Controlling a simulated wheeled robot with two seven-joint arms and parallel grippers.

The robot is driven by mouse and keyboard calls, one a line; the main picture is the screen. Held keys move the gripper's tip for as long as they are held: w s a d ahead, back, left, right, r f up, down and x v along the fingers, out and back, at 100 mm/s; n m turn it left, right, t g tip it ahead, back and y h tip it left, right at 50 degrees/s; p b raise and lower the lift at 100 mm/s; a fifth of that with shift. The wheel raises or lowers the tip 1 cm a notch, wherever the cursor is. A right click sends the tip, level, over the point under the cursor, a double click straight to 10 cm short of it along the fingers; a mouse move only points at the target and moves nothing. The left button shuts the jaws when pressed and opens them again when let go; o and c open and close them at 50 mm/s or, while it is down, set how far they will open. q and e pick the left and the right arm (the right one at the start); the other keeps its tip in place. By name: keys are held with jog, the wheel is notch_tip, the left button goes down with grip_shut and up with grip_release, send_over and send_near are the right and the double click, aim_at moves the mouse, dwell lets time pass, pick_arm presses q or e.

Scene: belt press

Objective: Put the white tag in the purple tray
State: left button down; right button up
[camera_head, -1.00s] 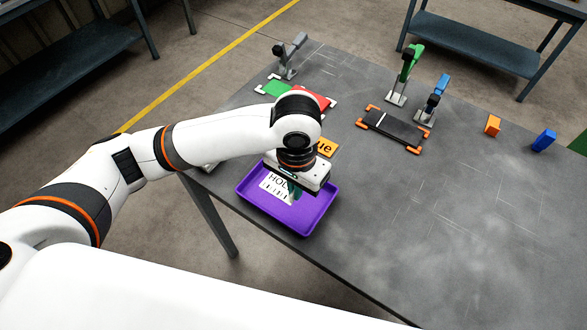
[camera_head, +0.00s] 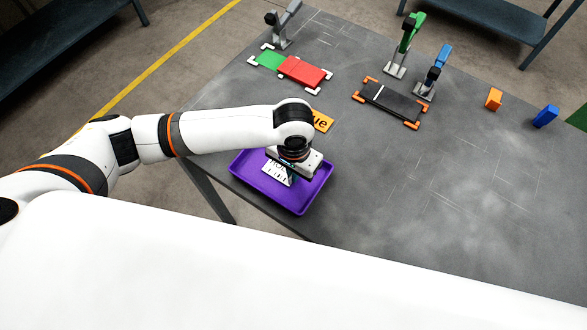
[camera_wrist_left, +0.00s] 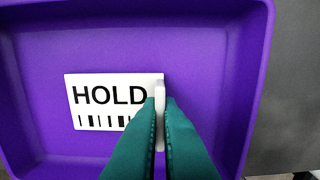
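The white tag (camera_wrist_left: 100,98), printed HOLD with a barcode, is over the floor of the purple tray (camera_wrist_left: 245,70). In the head view the tag (camera_head: 275,173) shows at the left of my gripper, within the outline of the tray (camera_head: 244,185). My left gripper (camera_wrist_left: 160,100) points down into the tray, its green fingers close together on the tag's upright white tab. Whether the tag touches the tray floor is hard to tell. My right gripper is in neither view.
An orange label (camera_head: 322,121) lies just behind the tray, partly hidden by my arm. Red (camera_head: 303,71) and green (camera_head: 270,60) plates and a black plate (camera_head: 391,101) lie further back near clamps. The table right of the tray is clear.

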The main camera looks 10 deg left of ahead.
pick_arm(q)
jog(key=shift+f, duration=0.15)
jog(key=c, duration=1.6)
grip_release()
notch_tip(320, 180, up, 12)
jog(key=shift+r+b, duration=0.2)
jog(key=shift+b, duration=0.3)
jog(key=shift+s+f, duration=0.1)
